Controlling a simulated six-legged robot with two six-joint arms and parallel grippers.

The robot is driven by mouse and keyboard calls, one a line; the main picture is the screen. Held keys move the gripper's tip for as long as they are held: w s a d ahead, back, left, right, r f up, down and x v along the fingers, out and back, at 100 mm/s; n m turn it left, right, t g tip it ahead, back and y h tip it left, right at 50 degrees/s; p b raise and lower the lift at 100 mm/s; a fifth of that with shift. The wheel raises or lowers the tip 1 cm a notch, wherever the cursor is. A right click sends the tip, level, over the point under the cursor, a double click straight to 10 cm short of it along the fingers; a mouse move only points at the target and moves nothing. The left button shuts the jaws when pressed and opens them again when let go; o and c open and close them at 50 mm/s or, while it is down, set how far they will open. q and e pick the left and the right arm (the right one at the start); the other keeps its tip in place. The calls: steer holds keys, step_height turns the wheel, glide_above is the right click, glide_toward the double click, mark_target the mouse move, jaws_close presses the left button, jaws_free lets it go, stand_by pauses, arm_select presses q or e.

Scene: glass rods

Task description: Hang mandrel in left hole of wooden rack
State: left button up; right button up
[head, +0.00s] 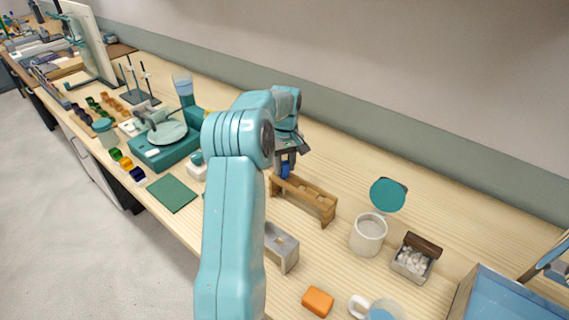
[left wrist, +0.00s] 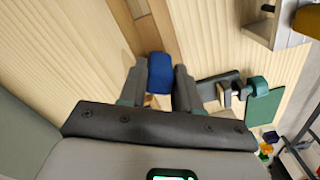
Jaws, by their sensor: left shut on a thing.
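The wooden rack (head: 318,205) stands on the table just in front of my left gripper (head: 286,158) in the head view. My left gripper is shut on the mandrel, whose blue part (head: 285,170) shows below the fingers at the rack's left end. In the left wrist view the blue mandrel (left wrist: 160,73) sits between the two fingertips of my left gripper (left wrist: 160,88), with the wooden rack (left wrist: 146,35) beyond it. The rest of the mandrel is hidden, and I cannot tell whether it is in the hole. My right gripper is not in view.
A grey metal block (head: 282,246) stands in front of the rack. A white pot (head: 368,235), a teal disc (head: 388,194) and a box of white pieces (head: 412,260) stand to the right. An orange block (head: 317,301) lies near the front. A teal device (head: 165,145) stands left.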

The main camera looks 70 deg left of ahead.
arm_select(q)
steer(key=o, duration=1.1)
step_height(320, 180, up, 16)
steer(key=shift+r+p, duration=0.2)
steer(key=shift+p, duration=0.6)
